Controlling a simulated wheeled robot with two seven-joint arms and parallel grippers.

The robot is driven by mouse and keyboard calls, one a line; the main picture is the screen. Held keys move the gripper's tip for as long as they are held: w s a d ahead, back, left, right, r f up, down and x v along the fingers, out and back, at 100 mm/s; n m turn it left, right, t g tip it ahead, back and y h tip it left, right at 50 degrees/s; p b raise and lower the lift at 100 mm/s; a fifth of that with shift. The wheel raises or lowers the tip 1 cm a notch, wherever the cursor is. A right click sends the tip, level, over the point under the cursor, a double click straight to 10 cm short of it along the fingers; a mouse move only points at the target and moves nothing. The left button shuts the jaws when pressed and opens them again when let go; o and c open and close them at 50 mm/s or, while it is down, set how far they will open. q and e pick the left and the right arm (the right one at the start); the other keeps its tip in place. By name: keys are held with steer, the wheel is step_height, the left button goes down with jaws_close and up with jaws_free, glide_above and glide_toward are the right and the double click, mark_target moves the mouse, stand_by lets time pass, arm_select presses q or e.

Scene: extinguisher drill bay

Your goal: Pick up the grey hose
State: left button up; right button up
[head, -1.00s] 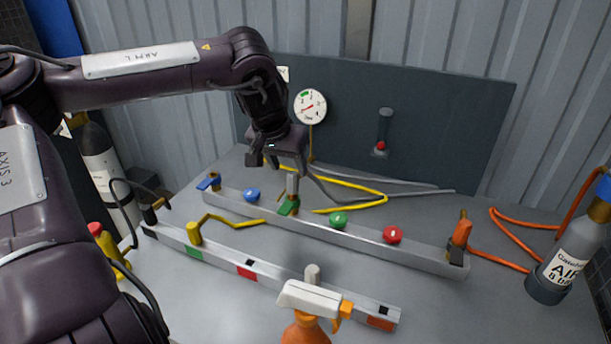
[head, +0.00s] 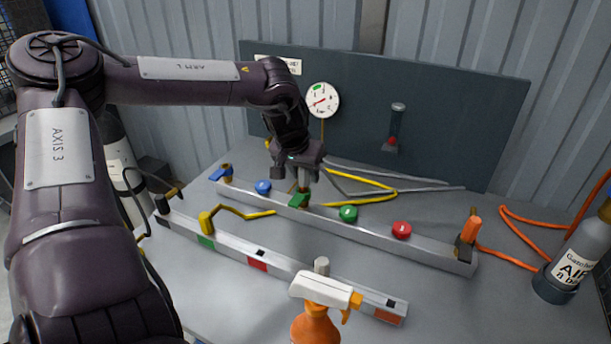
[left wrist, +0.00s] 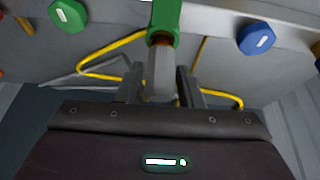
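The grey hose (head: 392,175) lies in a loop on the back of the bench, behind the metal manifold rail. It also shows in the left wrist view (left wrist: 72,82). A grey end fitting (head: 304,181) stands upright at the green valve (head: 299,200) on the rail; whether the hose joins it is hidden by my gripper. My left gripper (head: 292,174) is just above the green valve. In the left wrist view its two fingers (left wrist: 160,90) stand either side of the grey fitting (left wrist: 158,70), apparently with narrow gaps. My right gripper is out of view.
Yellow hose (head: 375,191) loops beside the grey one. Blue (head: 263,187), green (head: 348,214) and red (head: 401,230) knobs line the rail (head: 430,247). A front rail (head: 285,268), spray bottle (head: 318,318), air cylinder (head: 570,265) and orange hose (head: 520,222) stand nearby.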

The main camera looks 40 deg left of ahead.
arm_select(q)
steer(key=c, duration=0.6)
steer(key=shift+r, duration=0.1)
steer(key=shift+c, duration=0.2)
